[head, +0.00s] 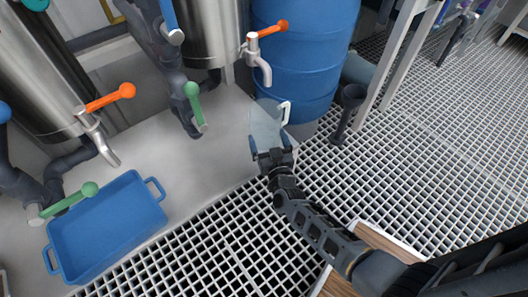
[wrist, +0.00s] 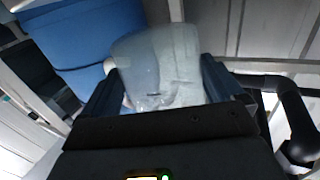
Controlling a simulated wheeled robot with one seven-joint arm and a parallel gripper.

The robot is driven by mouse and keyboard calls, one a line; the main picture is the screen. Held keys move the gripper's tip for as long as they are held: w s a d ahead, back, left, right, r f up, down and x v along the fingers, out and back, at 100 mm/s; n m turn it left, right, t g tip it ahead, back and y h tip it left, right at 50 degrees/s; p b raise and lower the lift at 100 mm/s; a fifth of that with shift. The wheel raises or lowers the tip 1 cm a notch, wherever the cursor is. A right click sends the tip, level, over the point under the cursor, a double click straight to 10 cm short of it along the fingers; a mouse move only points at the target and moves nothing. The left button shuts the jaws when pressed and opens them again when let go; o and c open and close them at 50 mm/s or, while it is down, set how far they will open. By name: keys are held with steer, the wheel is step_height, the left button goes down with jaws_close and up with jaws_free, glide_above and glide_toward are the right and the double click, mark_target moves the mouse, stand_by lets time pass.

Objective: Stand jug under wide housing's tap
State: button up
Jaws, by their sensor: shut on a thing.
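My gripper (head: 271,152) is shut on a clear jug (head: 264,122) with a pale handle on its right side. In the wrist view the jug (wrist: 160,60) fills the space between the fingers. In the head view the jug appears just below the spout of the right steel housing's tap (head: 263,66), which has an orange lever. I cannot tell whether its base touches the grey ledge. The left steel housing (head: 40,75) has a similar tap (head: 96,138). I cannot tell for certain which housing is wider.
A blue tub (head: 107,228) stands on the ledge (head: 190,165) under the left tap. A blue barrel (head: 305,65) stands close behind and right of the jug. Green-handled valves (head: 194,105) and dark pipes are between the housings. Open grating floor (head: 400,150) lies to the right.

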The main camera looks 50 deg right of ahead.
steer(key=shift+w+a+f, duration=0.35)
steer(key=shift+a+f, duration=0.1)
steer(key=shift+a, duration=0.15)
steer(key=shift+f+b, duration=1.3)
steer(key=shift+f, duration=0.65)
steer(key=shift+f, duration=0.1)
steer(key=shift+f, duration=0.1)
steer(key=o, duration=0.8)
steer(key=shift+c, duration=0.2)
